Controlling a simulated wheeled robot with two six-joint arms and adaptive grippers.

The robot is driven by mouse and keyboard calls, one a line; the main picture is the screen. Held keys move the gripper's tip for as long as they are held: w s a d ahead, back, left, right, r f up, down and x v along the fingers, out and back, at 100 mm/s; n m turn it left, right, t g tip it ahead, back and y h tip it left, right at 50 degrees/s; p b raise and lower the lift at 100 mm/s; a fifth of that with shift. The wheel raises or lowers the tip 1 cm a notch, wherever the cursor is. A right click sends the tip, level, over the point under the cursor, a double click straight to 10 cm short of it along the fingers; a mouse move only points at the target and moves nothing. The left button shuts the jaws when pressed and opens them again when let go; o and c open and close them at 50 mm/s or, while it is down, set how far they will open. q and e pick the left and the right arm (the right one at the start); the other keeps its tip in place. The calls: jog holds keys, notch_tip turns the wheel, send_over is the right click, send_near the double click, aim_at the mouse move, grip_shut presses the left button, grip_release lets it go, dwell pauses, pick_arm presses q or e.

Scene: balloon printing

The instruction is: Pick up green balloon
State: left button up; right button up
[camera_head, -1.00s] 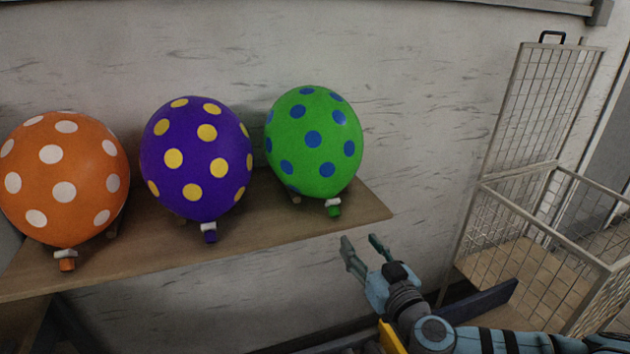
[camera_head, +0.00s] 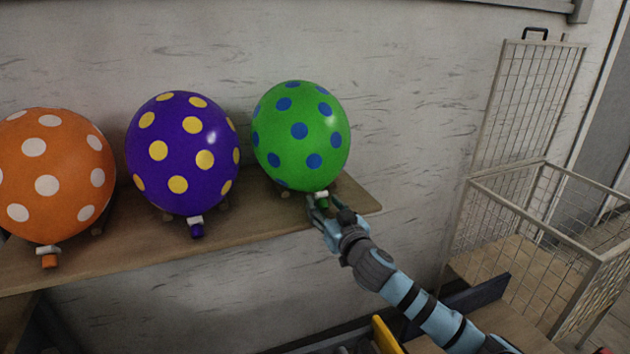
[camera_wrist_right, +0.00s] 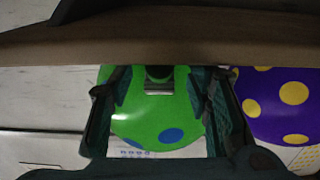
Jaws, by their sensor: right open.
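The green balloon (camera_head: 300,140) with blue dots stands at the right end of the wooden shelf (camera_head: 120,258). A white clip and green neck (camera_head: 322,198) are at its lower front. My right gripper (camera_head: 318,204) is open at the neck, at the shelf's front edge. In the right wrist view the open fingers (camera_wrist_right: 158,100) lie on either side of the neck and clip (camera_wrist_right: 158,82), with the green balloon (camera_wrist_right: 150,122) behind. Whether the fingers touch the neck cannot be told. My left gripper is not in view.
A purple balloon (camera_head: 181,155) with yellow dots and an orange balloon (camera_head: 50,175) with white dots stand to the left on the shelf. A wire cage cart (camera_head: 540,165) stands at the right. The wall is close behind.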

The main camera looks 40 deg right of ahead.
jog(key=c, duration=0.9)
jog(key=shift+o, duration=0.2)
jog(key=shift+r, duration=0.1)
notch_tip(320, 180, up, 25)
jog(key=p, duration=0.7)
jog(key=shift+p, duration=0.35)
